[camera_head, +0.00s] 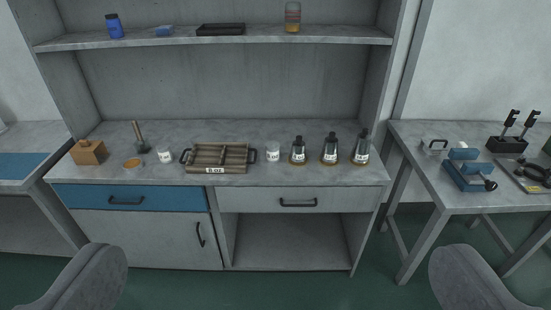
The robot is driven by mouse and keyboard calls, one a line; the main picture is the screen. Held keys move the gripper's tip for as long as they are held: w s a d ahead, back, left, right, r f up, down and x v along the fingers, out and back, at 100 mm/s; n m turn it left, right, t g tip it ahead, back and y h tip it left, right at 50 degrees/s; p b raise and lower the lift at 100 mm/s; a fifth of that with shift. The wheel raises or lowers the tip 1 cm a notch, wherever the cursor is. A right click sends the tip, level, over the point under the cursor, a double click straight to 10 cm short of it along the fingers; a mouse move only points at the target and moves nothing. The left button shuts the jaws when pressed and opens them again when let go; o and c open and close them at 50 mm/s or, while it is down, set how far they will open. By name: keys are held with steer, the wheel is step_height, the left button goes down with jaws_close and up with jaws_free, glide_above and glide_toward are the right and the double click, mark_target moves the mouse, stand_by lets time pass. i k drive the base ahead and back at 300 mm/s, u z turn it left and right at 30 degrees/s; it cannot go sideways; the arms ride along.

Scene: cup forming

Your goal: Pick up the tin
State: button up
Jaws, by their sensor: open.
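A small, low, round orange-brown thing (133,164) lies on the left part of the counter (330,177). It looks like a shallow tin, but it is too small to be sure. It sits between a wooden box and a mallet. My gripper (278,278) is open and empty, its two grey fingers wide apart at the bottom of the picture. The gripper is in front of the counter and touches nothing that I can see.
Near it stand a wooden box (89,152), a mallet (141,137) and a white cup (165,155). A compartmented tray (217,169), another white cup (273,152) and three dark bottles (330,150) stand to the right. A shelf (215,38) hangs above; a side table (420,160) stands right.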

mark_target(272, 147)
steer(key=u, duration=0.05)
steer(key=i, duration=2)
steer(key=u, duration=0.5)
